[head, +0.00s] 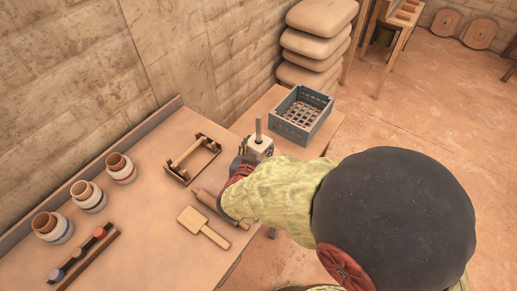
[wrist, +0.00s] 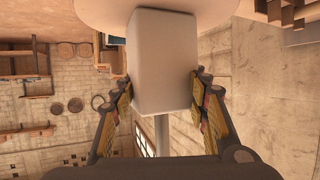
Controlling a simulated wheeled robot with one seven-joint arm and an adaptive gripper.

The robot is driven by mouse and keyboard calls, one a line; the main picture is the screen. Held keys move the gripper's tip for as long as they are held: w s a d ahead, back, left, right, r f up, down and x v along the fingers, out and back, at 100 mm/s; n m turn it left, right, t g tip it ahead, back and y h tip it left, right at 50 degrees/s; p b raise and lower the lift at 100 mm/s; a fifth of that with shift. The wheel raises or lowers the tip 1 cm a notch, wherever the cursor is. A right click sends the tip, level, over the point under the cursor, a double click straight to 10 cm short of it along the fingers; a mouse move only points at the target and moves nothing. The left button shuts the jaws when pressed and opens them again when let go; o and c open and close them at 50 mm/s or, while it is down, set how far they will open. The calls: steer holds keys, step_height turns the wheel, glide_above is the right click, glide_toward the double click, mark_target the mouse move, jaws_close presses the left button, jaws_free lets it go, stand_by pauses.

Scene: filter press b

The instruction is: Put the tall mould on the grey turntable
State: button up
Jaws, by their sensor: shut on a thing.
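The tall mould is a pale grey-white block (wrist: 165,60) with a grey post. In the head view, the pale block (head: 260,147) is upright with its post rising from the top. My gripper (wrist: 163,88) is shut on the block from two sides; in the head view my gripper (head: 247,152) is partly hidden by my arm. The wrist view is upside down. There, a pale round disc (wrist: 105,12) lies at the block's lower end. I cannot tell whether they touch, or whether this disc is the grey turntable. No turntable shows clearly in the head view.
A blue-grey crate (head: 318,122) stands just behind the mould on a side table (head: 262,104). The bench holds a wooden frame (head: 192,160), a rolling pin (head: 212,203), a paddle (head: 203,227) and three jars (head: 90,197). Stacked sacks (head: 316,40) stand behind.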

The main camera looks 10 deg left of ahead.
steer(key=shift+r, duration=0.15)
steer(key=shift+f, duration=0.2)
steer(key=o, duration=1.5)
steer(key=shift+c, duration=0.2)
steer(key=shift+s+r, duration=0.15)
steer(key=shift+r, duration=0.05)
steer(key=shift+p+v, duration=2.35)
steer(key=shift+v, duration=3.55)
